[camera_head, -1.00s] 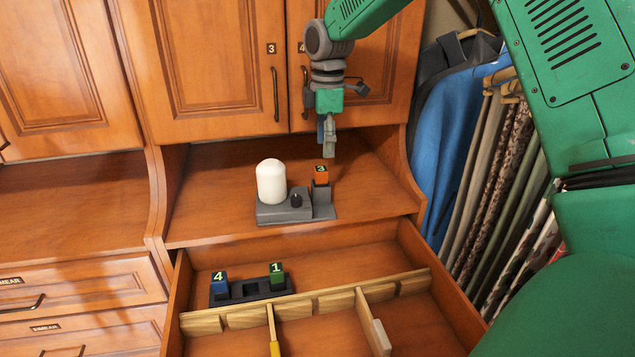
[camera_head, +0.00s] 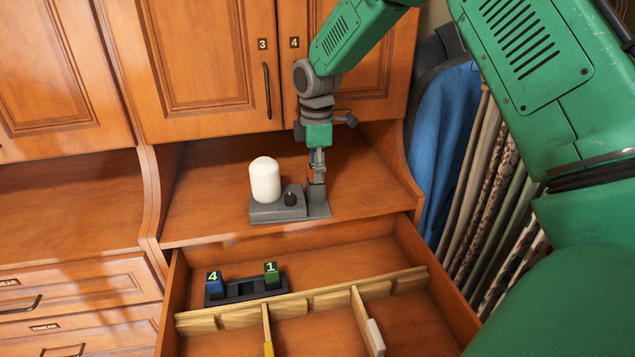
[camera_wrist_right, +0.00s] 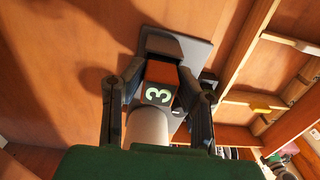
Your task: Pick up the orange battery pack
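The orange battery pack (camera_wrist_right: 160,92), marked 3, stands in the grey holder (camera_head: 275,211) on the cabinet counter. In the head view it is mostly hidden behind my right gripper (camera_head: 317,172), which is lowered over it. In the right wrist view, the fingers of the right gripper (camera_wrist_right: 162,80) lie on either side of the pack, with their tips close to its sides. Whether they press on it cannot be made out. My left gripper is not in view.
A white domed cylinder (camera_head: 265,180) and a black knob (camera_head: 291,198) are on the holder, just left of the gripper. Below, an open drawer (camera_head: 345,255) holds a black rack with a blue 4 pack (camera_head: 215,285) and a green 1 pack (camera_head: 271,275). Clothes hang at right.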

